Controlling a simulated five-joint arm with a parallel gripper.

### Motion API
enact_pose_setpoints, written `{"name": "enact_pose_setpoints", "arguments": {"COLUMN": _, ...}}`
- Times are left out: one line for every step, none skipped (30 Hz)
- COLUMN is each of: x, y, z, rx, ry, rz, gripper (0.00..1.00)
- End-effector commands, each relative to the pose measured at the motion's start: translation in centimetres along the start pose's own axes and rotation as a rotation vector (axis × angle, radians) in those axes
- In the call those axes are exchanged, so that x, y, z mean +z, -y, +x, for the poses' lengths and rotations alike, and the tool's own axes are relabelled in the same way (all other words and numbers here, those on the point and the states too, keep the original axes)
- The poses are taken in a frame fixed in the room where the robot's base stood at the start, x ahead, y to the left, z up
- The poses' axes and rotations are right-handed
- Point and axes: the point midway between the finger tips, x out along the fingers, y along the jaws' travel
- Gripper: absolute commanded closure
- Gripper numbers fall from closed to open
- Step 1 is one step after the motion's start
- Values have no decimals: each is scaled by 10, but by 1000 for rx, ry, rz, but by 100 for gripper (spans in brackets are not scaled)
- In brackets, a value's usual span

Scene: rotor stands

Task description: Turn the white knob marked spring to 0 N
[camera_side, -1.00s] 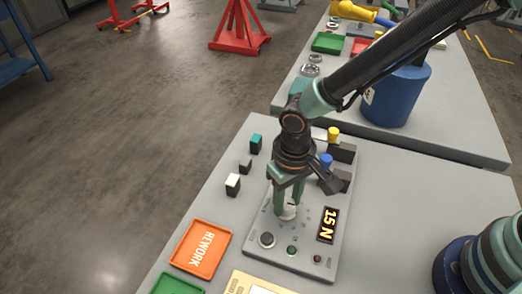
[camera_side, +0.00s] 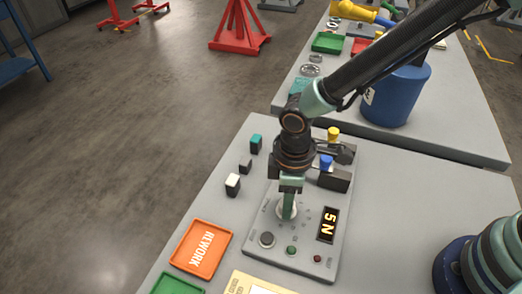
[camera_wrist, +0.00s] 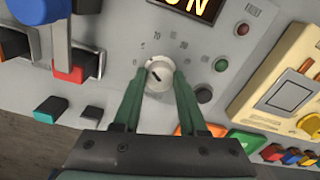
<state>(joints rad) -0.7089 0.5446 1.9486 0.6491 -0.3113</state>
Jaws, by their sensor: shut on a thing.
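The white knob (camera_wrist: 159,75) sits on the grey control panel (camera_wrist: 112,22), with a dial scale printed around it and a dark pointer mark on its face. My gripper (camera_wrist: 158,84) is shut on the knob, one green finger on each side. In the side view the knob (camera_side: 287,210) is partly hidden behind the near finger of my gripper (camera_side: 288,204). The display (camera_side: 328,225) on the panel reads 5 N in glowing yellow digits. In the wrist view the display (camera_wrist: 195,8) is cut off at the top edge.
A dark round knob (camera_side: 267,239), a green button (camera_side: 291,250) and a red button (camera_side: 317,258) are on the panel near the white knob. Blue (camera_side: 326,162) and yellow (camera_side: 333,133) levers stand behind. An orange REWORK tray (camera_side: 201,249) lies to the left.

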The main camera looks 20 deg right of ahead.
Motion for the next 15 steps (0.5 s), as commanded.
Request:
{"name": "enact_pose_setpoints", "arguments": {"x": 0, "y": 0, "z": 0, "rx": 1, "ry": -2, "rz": -44, "gripper": 100}}
{"name": "enact_pose_setpoints", "arguments": {"x": 0, "y": 0, "z": 0, "rx": 1, "ry": -2, "rz": -73, "gripper": 100}}
{"name": "enact_pose_setpoints", "arguments": {"x": 0, "y": 0, "z": 0, "rx": 1, "ry": -2, "rz": -111, "gripper": 100}}
{"name": "enact_pose_setpoints", "arguments": {"x": 0, "y": 0, "z": 0, "rx": 1, "ry": -2, "rz": -139, "gripper": 100}}
{"name": "enact_pose_setpoints", "arguments": {"x": 0, "y": 0, "z": 0, "rx": 1, "ry": -2, "rz": -168, "gripper": 100}}
{"name": "enact_pose_setpoints", "arguments": {"x": -1, "y": 0, "z": 0, "rx": 1, "ry": -2, "rz": -206, "gripper": 100}}
{"name": "enact_pose_setpoints", "arguments": {"x": -1, "y": 0, "z": 0, "rx": 1, "ry": -2, "rz": -233, "gripper": 100}}
{"name": "enact_pose_setpoints", "arguments": {"x": -1, "y": 0, "z": 0, "rx": 1, "ry": -2, "rz": -261, "gripper": 100}}
{"name": "enact_pose_setpoints", "arguments": {"x": -1, "y": 0, "z": 0, "rx": 1, "ry": -2, "rz": -296, "gripper": 100}}
{"name": "enact_pose_setpoints", "arguments": {"x": -1, "y": 0, "z": 0, "rx": 1, "ry": -2, "rz": -323, "gripper": 100}}
{"name": "enact_pose_setpoints", "arguments": {"x": -1, "y": 0, "z": 0, "rx": 1, "ry": -2, "rz": -349, "gripper": 100}}
{"name": "enact_pose_setpoints", "arguments": {"x": -1, "y": 0, "z": 0, "rx": 1, "ry": -2, "rz": -382, "gripper": 100}}
{"name": "enact_pose_setpoints", "arguments": {"x": -1, "y": 0, "z": 0, "rx": 1, "ry": -2, "rz": -406, "gripper": 100}}
{"name": "enact_pose_setpoints", "arguments": {"x": -1, "y": 0, "z": 0, "rx": 1, "ry": -2, "rz": -429, "gripper": 100}}
{"name": "enact_pose_setpoints", "arguments": {"x": -1, "y": 0, "z": 0, "rx": 1, "ry": -2, "rz": -458, "gripper": 100}}
